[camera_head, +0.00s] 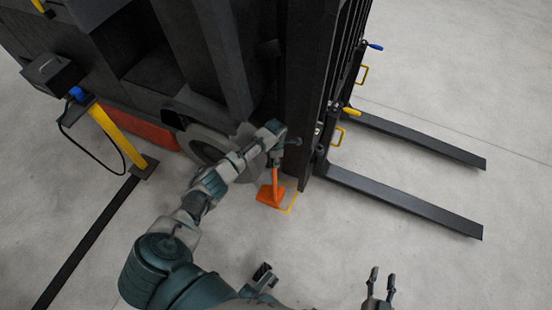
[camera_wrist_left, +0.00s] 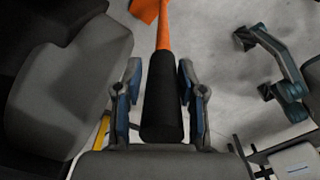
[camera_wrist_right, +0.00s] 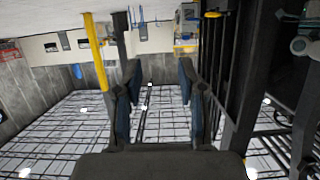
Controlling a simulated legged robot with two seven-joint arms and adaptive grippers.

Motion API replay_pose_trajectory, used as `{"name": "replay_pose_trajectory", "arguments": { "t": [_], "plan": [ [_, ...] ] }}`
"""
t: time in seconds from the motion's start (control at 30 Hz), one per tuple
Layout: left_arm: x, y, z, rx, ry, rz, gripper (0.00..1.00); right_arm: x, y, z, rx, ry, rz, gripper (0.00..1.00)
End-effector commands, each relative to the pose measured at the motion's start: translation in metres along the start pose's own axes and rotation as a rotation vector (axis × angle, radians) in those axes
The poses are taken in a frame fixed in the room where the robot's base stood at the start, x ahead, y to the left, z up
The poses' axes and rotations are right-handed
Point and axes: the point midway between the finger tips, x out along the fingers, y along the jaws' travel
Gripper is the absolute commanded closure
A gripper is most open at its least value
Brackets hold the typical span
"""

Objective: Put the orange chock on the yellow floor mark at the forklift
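The orange chock (camera_head: 270,195) stands on the floor beside the forklift's front wheel, its handle pointing up. A yellow floor mark (camera_head: 292,203) shows as lines along the chock's right side; the chock hides any rest of it, so I cannot tell how fully they overlap. My left gripper (camera_head: 277,158) is at the top of the handle. In the left wrist view, its fingers (camera_wrist_left: 161,85) stand on both sides of the black grip (camera_wrist_left: 161,105), spread about as wide as the right one's, with no clear squeeze. My right gripper (camera_head: 381,283) is open and empty, well away from the chock.
The dark forklift's wheel (camera_head: 203,143) and mast (camera_head: 305,95) stand close to my left gripper. Its two forks (camera_head: 405,200) reach out low to the right. A yellow post (camera_head: 110,130) with a box stands at the left. Floor in front is clear.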

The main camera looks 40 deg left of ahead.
Motion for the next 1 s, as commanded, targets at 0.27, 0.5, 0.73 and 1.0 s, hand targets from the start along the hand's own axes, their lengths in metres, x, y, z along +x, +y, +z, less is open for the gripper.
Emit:
{"name": "replay_pose_trajectory", "arguments": {
  "t": [0.27,0.5,0.73,1.0],
  "plan": [
    [0.000,0.001,0.001,0.000,-0.002,0.000,0.42,0.002,0.000,0.000,0.001,-0.003,0.000,0.60],
    [-0.013,0.001,0.002,-0.001,-0.005,0.002,0.42,-0.004,0.002,0.011,-0.002,-0.082,0.004,0.60],
    [-0.052,0.001,0.003,0.000,-0.007,0.004,0.42,-0.029,0.010,0.048,-0.006,-0.359,0.025,0.60],
    [-0.096,0.001,0.002,0.000,-0.006,0.001,0.42,-0.080,0.019,0.093,-0.003,-0.715,0.051,0.60]
  ]
}}
